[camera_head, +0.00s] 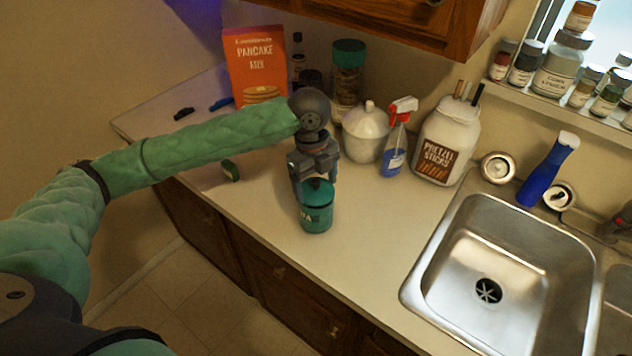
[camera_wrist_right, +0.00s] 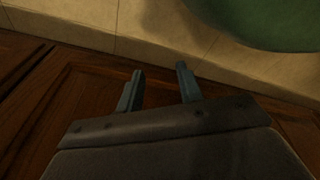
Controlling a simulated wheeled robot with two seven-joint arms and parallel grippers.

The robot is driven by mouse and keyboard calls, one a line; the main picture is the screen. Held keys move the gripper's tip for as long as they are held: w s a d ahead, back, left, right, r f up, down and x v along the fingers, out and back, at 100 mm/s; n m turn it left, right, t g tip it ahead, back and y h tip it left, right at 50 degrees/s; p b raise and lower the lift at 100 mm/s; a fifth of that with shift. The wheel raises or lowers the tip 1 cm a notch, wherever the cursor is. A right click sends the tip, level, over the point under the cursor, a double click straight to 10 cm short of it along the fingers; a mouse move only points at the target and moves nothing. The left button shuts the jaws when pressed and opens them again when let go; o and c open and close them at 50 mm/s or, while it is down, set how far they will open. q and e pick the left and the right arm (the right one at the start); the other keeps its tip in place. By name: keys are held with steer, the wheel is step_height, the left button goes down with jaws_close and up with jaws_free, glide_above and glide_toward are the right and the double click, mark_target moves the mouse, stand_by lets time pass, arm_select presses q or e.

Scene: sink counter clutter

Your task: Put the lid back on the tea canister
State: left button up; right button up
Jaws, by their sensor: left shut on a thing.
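The teal tea canister (camera_head: 316,218) stands upright on the counter near its front edge. Its teal lid (camera_head: 317,190) is at the canister's top, between the fingers of my left gripper (camera_head: 316,188). My left gripper points down from above and is shut on the lid. The lid appears to be on or just over the rim; I cannot tell whether it is fully seated. In the right wrist view, my right gripper (camera_wrist_right: 160,90) has its two fingers apart with nothing between them. It is over dark wooden cabinet fronts, off the counter.
A white lidded jar (camera_head: 367,133), a spray bottle (camera_head: 397,140) and a pretzel sticks jar (camera_head: 447,142) stand behind to the right. A pancake mix box (camera_head: 257,65) stands at the back. A small green block (camera_head: 230,171) lies left. The sink (camera_head: 500,270) is at right.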

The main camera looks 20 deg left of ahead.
arm_select(q)
steer(key=shift+p, duration=0.3)
stand_by(0.4)
stand_by(0.5)
steer(key=shift+p, duration=0.6)
stand_by(0.5)
steer(key=shift+f+p, duration=0.15)
steer(key=shift+p, duration=0.65)
stand_by(0.9)
steer(key=o, duration=0.9)
